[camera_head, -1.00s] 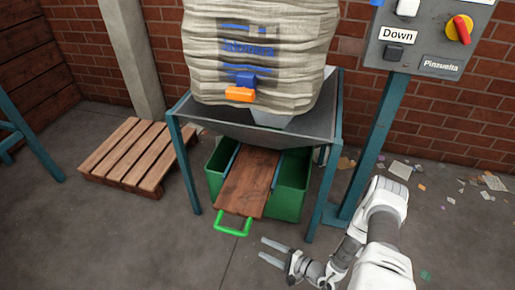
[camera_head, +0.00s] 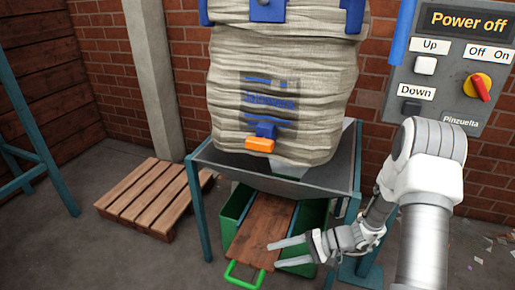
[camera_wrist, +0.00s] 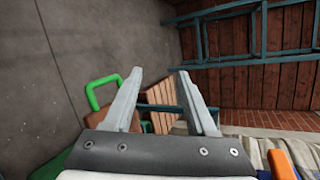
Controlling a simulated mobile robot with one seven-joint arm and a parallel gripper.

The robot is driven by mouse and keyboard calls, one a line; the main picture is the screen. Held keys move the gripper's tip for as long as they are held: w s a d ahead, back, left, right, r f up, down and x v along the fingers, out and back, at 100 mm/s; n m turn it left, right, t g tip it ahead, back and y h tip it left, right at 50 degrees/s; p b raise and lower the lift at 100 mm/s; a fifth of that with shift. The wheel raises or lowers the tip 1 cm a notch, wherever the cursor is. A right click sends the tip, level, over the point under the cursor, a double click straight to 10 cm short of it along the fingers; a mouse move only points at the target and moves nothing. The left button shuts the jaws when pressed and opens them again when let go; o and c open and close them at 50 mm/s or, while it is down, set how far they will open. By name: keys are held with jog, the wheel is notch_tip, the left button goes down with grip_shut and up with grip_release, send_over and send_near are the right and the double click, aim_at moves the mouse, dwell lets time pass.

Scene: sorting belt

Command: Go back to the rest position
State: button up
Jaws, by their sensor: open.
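My gripper (camera_head: 287,254) is open and empty. In the head view it is in front of the hopper stand, over the right side of the brown wooden board. In the wrist view its two fingers (camera_wrist: 158,100) are spread apart with nothing between them. My arm reaches in from the lower right. The board (camera_head: 262,228) with its green handle (camera_head: 244,274) lies over the green bin under the hopper. The handle also shows in the wrist view (camera_wrist: 103,80), left of the fingers.
A large sack (camera_head: 280,95) with an orange-ended spout hangs in the grey hopper (camera_head: 335,178). A control panel (camera_head: 447,65) reading "Power off" stands at the right. A wooden pallet (camera_head: 153,195) lies at the left. The floor at front left is clear.

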jog(key=s+d+r+n+t+h, duration=0.3)
jog(key=s+r+h, duration=0.5)
jog(key=r, duration=0.6)
jog(key=s+d+r+n+t+h, duration=0.2)
jog(key=s+d+r+h, duration=0.25)
jog(key=s+r, duration=0.8)
notch_tip(320, 180, up, 21)
jog(key=w+p, duration=0.2)
jog(key=p, duration=1.6)
jog(key=shift+w+h, duration=0.35)
